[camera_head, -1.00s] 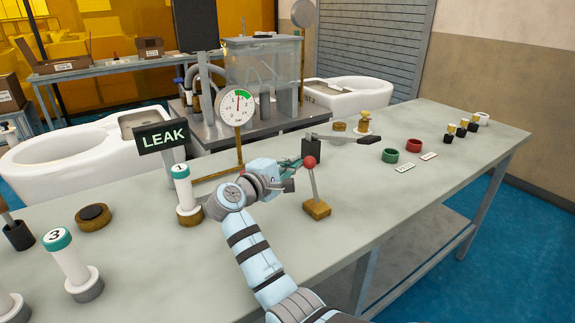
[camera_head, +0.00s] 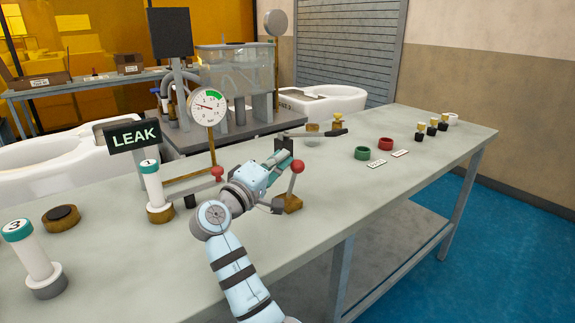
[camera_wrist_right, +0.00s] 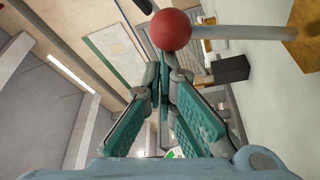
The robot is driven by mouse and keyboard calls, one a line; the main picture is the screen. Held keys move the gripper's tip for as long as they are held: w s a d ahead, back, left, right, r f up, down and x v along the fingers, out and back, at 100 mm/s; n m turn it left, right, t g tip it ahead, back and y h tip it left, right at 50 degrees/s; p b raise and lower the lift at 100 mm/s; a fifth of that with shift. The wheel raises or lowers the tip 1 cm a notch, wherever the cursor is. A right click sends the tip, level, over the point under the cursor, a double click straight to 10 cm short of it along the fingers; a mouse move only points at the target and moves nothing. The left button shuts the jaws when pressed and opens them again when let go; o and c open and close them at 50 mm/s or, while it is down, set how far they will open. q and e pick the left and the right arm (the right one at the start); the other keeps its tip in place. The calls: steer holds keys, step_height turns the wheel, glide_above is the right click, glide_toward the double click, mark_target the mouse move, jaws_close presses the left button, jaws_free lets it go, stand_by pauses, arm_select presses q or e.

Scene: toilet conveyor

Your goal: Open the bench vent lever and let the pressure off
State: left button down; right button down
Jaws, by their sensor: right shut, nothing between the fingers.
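The red-ball lever (camera_head: 297,166) stands on a small wooden base (camera_head: 289,204) on the bench, its rod leaning slightly right. I take it to be the vent lever. My right gripper (camera_head: 287,162) is shut and empty, with its fingertips just left of the ball. In the right wrist view the red ball (camera_wrist_right: 171,30) sits just beyond the closed fingertips (camera_wrist_right: 168,62); I cannot tell if they touch. The round gauge (camera_head: 208,106) on its brass post has its needle pointing left, away from the green arc. My left gripper is out of view.
The LEAK sign (camera_head: 134,137) and white cylinders marked 1 (camera_head: 153,185) and 3 (camera_head: 30,250) stand left. The bench's front right is clear.

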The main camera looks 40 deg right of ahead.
steer(key=shift+s+a+f+m+h+b, duration=0.15)
steer(key=shift+s+m+h+b, duration=0.3)
steer(key=shift+s+m, duration=0.25)
step_height(320, 180, up, 10)
stand_by(0.6)
stand_by(0.5)
